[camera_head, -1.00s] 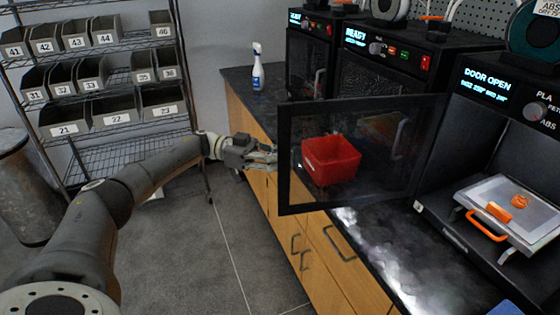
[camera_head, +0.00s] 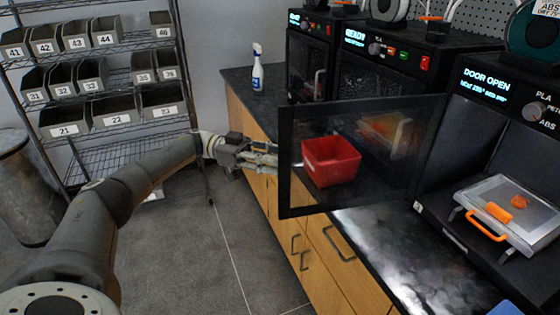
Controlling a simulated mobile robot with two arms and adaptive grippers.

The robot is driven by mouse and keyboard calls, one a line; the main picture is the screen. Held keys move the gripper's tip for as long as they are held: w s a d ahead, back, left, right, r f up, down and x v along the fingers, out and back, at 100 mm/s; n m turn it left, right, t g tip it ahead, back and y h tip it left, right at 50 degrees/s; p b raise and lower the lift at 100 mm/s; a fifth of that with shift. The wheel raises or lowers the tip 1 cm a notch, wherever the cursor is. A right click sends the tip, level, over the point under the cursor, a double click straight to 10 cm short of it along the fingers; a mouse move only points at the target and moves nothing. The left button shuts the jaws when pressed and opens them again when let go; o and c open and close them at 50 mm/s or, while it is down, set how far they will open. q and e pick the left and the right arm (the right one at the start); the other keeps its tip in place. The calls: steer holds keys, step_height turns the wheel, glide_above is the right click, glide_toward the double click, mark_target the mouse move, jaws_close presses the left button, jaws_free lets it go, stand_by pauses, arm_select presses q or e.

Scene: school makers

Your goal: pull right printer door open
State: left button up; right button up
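The right printer (camera_head: 500,98) shows "DOOR OPEN" on its display. Its dark-framed, see-through door (camera_head: 298,205) stands swung wide open to the left, out over the counter's front edge. My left gripper (camera_head: 268,154) is at the door's free left edge, with its fingers pointing at it. Whether the fingers touch the door, and how far apart they are, I cannot tell. The door's handle cannot be made out. Inside the printer, a grey plate (camera_head: 486,190) with an orange handle carries small orange pieces. My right gripper is not in view.
A red bin (camera_head: 330,165) shows through the door, on the counter (camera_head: 375,235). The middle printer (camera_head: 385,75) reads "READY". A spray bottle (camera_head: 257,70) stands at the counter's far end. A wire shelf (camera_head: 110,155) with numbered bins is at left. The floor between is clear.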

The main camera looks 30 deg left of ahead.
arm_select(q)
steer(key=shift+v, duration=2.75)
steer(key=shift+d, duration=0.1)
